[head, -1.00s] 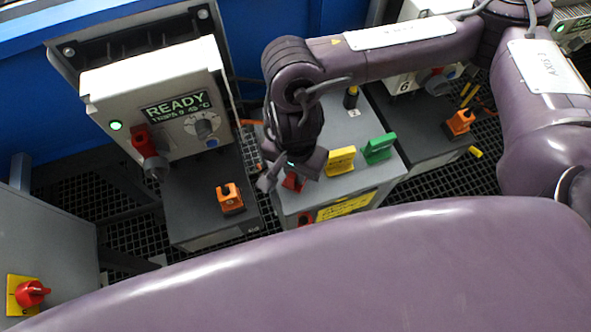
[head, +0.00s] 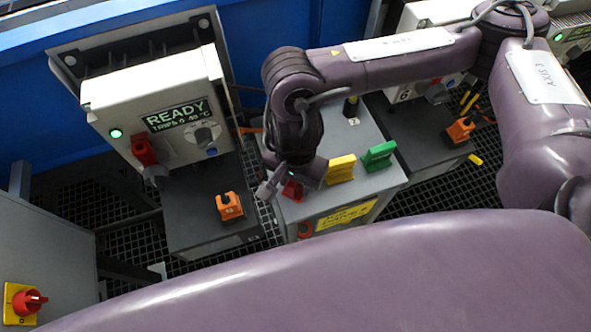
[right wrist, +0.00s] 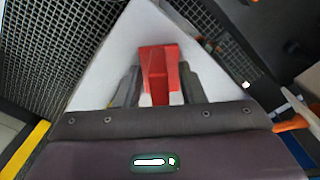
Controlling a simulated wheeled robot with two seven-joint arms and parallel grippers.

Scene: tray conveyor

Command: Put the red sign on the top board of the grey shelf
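The red sign (head: 292,190) stands on the light grey top of a cabinet (head: 345,124) in the head view, left of a yellow sign and a green sign. It also shows in the middle of the right wrist view (right wrist: 160,78). My right gripper (head: 281,190) is down at the red sign. In the right wrist view its two dark fingers (right wrist: 160,88) stand on either side of the sign, and it looks open, with a narrow gap beside the sign. I cannot make out a grey shelf with boards. My left gripper is not in view.
The yellow sign (head: 341,168) and green sign (head: 379,156) stand close by on the right. An orange piece (head: 229,206) sits on a dark cabinet at left, below a READY control box (head: 165,105). A black knob (head: 350,106) stands behind.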

